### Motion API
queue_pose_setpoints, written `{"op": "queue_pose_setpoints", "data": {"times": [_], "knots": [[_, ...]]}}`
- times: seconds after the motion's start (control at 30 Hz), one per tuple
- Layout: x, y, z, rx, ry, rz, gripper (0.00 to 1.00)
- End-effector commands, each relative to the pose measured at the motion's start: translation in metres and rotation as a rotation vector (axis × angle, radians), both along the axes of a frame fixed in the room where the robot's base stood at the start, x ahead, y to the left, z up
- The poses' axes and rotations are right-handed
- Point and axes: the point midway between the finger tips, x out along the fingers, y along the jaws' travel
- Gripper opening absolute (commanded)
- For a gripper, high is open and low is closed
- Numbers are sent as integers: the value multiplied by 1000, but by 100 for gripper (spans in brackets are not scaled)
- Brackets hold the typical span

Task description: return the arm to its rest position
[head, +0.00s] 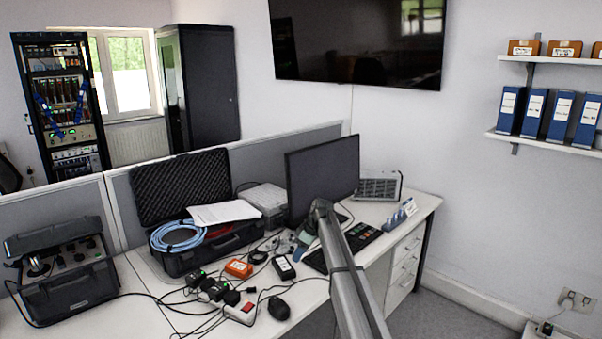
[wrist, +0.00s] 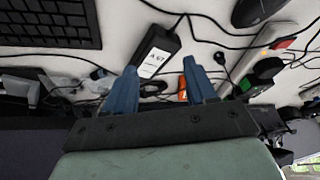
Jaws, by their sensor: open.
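My gripper (wrist: 160,66) shows in the wrist view with its two blue fingers apart and nothing between them. Beyond the fingertips, a black adapter with a white label (wrist: 158,50) lies on the desk. In the head view my arm rises from the bottom edge over the desk's front. My gripper (head: 302,240) is partly hidden behind the arm's end there, above the desk near the keyboard and monitor. The adapter (head: 284,267) lies just below and left of it in that view. The exact height of the gripper above the desk is hard to tell.
A monitor (head: 322,180) stands close behind my gripper. A keyboard (head: 316,261), a mouse (head: 278,308), a power strip (head: 242,312), an orange box (head: 238,268) and loose cables crowd the desk. An open black case (head: 180,190) stands farther left.

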Motion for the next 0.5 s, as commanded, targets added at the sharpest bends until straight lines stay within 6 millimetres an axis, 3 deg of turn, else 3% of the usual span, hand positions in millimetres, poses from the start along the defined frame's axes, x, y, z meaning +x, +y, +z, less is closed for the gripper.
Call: {"op": "queue_pose_setpoints", "data": {"times": [0.03,0.1,0.3,0.4,0.5], "knots": [[2,-30,-3,11,0,-41,56],[5,-65,-6,25,-1,-90,56],[-5,-156,-31,59,14,-239,56],[-26,-189,-63,66,50,-319,56],[-50,-199,-100,61,96,-382,56]]}}
